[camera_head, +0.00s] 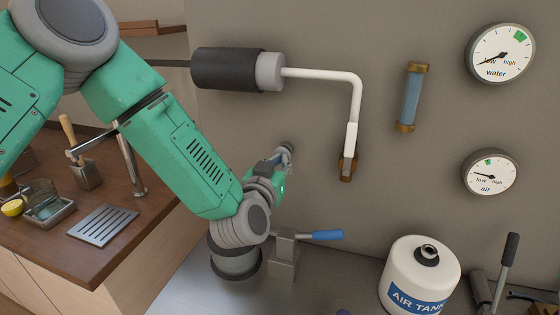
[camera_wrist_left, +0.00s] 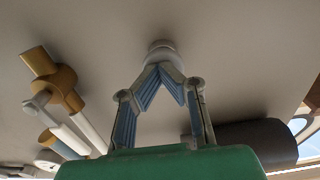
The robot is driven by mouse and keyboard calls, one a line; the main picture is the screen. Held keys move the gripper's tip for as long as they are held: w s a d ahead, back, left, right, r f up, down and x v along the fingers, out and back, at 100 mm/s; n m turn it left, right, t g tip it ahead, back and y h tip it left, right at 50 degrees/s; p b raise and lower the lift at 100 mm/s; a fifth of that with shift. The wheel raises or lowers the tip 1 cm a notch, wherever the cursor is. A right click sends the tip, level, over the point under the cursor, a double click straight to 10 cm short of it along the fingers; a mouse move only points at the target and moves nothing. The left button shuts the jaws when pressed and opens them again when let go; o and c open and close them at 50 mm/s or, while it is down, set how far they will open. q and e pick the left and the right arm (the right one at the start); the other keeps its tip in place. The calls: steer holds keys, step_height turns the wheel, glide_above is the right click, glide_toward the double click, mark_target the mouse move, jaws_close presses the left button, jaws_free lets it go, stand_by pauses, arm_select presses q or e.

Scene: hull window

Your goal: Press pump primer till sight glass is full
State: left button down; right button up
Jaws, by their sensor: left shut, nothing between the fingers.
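The sight glass (camera_head: 411,97) is a tube with brass ends on the wall, right of the white pipe. It looks blue between its ends; I cannot make out a clear fill line. A small round grey knob (camera_head: 288,146), which looks like the pump primer, sits on the wall below the dark pump cylinder (camera_head: 228,69). My left gripper (camera_head: 281,158) is shut and empty, with its tips at the knob. In the left wrist view the fingertips (camera_wrist_left: 160,68) meet just in front of the knob (camera_wrist_left: 160,47); I cannot tell whether they touch. My right gripper is not in view.
A white pipe (camera_head: 354,95) runs from the pump to a brass fitting (camera_head: 347,170). A blue-handled lever (camera_head: 321,235) lies below my left gripper. A white air tank (camera_head: 418,277) stands lower right. Water (camera_head: 500,54) and air (camera_head: 490,175) gauges hang at right. A wooden counter (camera_head: 150,205) is left.

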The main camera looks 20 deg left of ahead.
arm_select(q)
steer(key=shift+s+a, duration=0.2)
steer(key=shift+s, duration=1.95)
steer(key=shift+s+a, duration=0.1)
steer(key=shift+s, duration=2.4)
steer(key=shift+f, duration=0.1)
